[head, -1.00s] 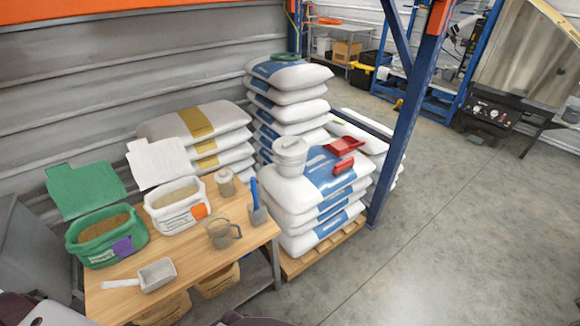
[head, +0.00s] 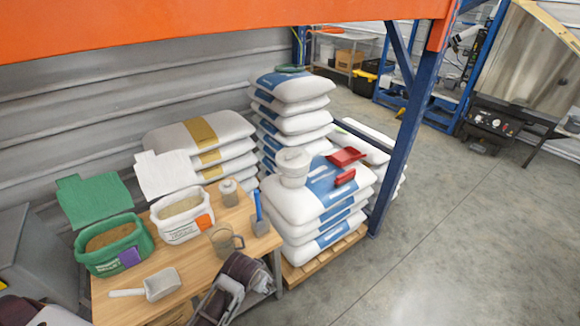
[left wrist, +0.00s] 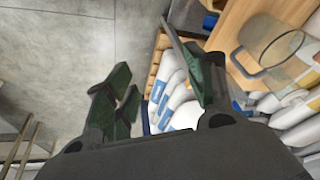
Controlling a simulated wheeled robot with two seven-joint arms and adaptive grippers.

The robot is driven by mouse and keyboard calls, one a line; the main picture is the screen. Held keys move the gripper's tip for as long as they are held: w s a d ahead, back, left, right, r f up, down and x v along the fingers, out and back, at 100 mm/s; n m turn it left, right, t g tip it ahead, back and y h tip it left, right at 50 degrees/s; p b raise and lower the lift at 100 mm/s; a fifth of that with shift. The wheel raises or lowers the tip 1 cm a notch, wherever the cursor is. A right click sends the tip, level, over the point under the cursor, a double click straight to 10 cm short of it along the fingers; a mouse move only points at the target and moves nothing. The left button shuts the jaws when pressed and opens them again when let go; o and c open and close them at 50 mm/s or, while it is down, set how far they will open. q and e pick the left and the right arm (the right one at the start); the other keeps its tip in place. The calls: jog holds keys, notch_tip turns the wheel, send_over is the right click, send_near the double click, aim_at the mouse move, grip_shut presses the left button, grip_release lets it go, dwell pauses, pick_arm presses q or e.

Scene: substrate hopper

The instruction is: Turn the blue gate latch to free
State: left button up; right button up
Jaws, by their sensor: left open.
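I cannot make out a blue gate latch in either view. My left gripper (left wrist: 148,55) shows in the left wrist view with its two dark green-padded fingers spread wide and nothing between them. In that view the clear jug (left wrist: 275,48) on the table is close by to the right. In the head view, a dark arm part of mine stands at the table's front right edge; its fingertips cannot be made out. My right gripper is not identifiable in either view.
The wooden table (head: 196,262) holds a green tub (head: 112,258), a white tub (head: 183,230), a metal scoop (head: 161,284) and a blue-handled trowel (head: 260,222). Stacked bags (head: 315,215) and a blue post (head: 405,135) stand right. An orange beam (head: 215,30) crosses above.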

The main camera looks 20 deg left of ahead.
pick_arm(q)
jog(key=w+d+r+n+t+y, duration=0.1)
jog(key=w+d+r+t+y, duration=0.1)
jog(key=w+r, duration=1)
jog(key=w+d+r+n+t+y+p, duration=0.15)
jog(key=w+r, duration=0.45)
jog(key=r, duration=1.2)
jog(key=w+d+r+n+t+y, duration=0.2)
jog(key=w+r, duration=0.7)
jog(key=r, duration=0.6)
jog(key=s+d+r+n+t+y, duration=0.1)
jog(key=d+r+n+t+y, duration=0.2)
jog(key=r, duration=1.9)
jog(key=s+d+r+n+y, duration=0.1)
jog(key=s+d+r, duration=0.1)
jog(key=r, duration=0.5)
jog(key=s+d+r+n+g+y, duration=0.1)
jog(key=s+d+r+n+y, duration=0.1)
jog(key=s+r, duration=0.3)
jog(key=s+d+r+n+y, duration=0.1)
jog(key=s+r, duration=0.3)
jog(key=r, duration=0.5)
jog(key=shift+d+n+y, duration=0.35)
jog(key=shift+d+y, duration=0.05)
jog(key=shift+y, duration=0.25)
pick_arm(e)
jog(key=shift+a+r, duration=0.15)
jog(key=shift+r, duration=0.55)
